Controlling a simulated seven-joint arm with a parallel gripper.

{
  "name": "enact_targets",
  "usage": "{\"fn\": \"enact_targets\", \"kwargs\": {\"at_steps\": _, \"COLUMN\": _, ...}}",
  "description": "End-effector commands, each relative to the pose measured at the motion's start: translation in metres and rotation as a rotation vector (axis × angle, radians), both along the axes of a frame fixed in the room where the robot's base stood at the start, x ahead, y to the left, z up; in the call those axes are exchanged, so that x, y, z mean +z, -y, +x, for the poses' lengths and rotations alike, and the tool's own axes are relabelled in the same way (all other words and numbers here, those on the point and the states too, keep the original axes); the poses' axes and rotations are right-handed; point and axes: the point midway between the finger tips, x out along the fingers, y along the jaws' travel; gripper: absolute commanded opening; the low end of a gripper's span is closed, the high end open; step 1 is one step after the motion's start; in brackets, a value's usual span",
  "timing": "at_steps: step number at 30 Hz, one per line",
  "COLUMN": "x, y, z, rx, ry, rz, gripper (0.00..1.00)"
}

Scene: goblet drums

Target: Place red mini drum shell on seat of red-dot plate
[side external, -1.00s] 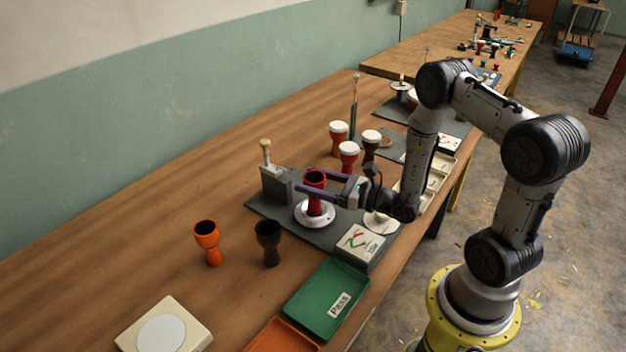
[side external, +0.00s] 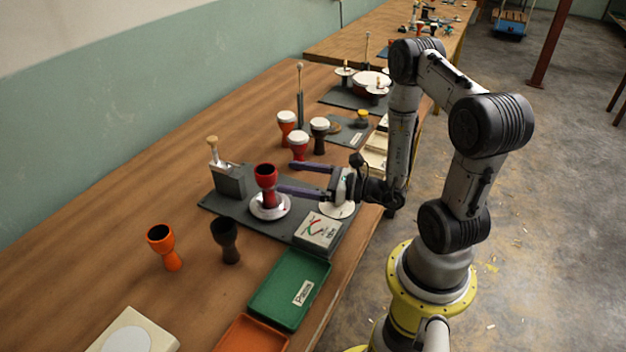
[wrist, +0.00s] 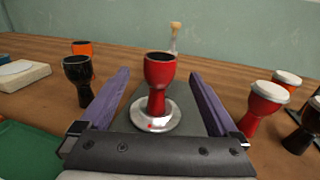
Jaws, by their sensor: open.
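The red mini drum shell (side external: 266,184) stands upright on the round silver-white plate (side external: 284,209), near its middle. In the wrist view the shell (wrist: 158,85) has an open dark top, and a red dot shows on the front of the plate (wrist: 172,127). My gripper (side external: 285,178) is open, with its purple fingers pointing toward the shell. The fingers are apart from the shell in the side view. In the wrist view the shell appears between the two fingers (wrist: 158,88), beyond my palm. The exact fit of its foot in the seat is hard to see.
A grey block with a wooden-handled tool (side external: 228,180) stands behind the plate. A black shell (side external: 226,240) and an orange shell (side external: 163,246) stand to the left. Several white-topped drums (side external: 298,145) stand at the back. A green tray (side external: 262,294) lies in front.

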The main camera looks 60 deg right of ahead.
Motion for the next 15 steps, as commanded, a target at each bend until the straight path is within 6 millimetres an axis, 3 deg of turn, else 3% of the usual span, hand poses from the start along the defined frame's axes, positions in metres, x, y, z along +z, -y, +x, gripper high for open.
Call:
{"fn": "enact_targets", "kwargs": {"at_steps": 6, "x": 0.000, "y": 0.008, "z": -0.026, "rx": -0.007, "ry": -0.001, "rz": 0.001, "gripper": 0.96}}
{"fn": "enact_targets", "kwargs": {"at_steps": 15, "x": 0.001, "y": 0.009, "z": -0.041, "rx": 0.007, "ry": 0.001, "rz": -0.004, "gripper": 0.96}}
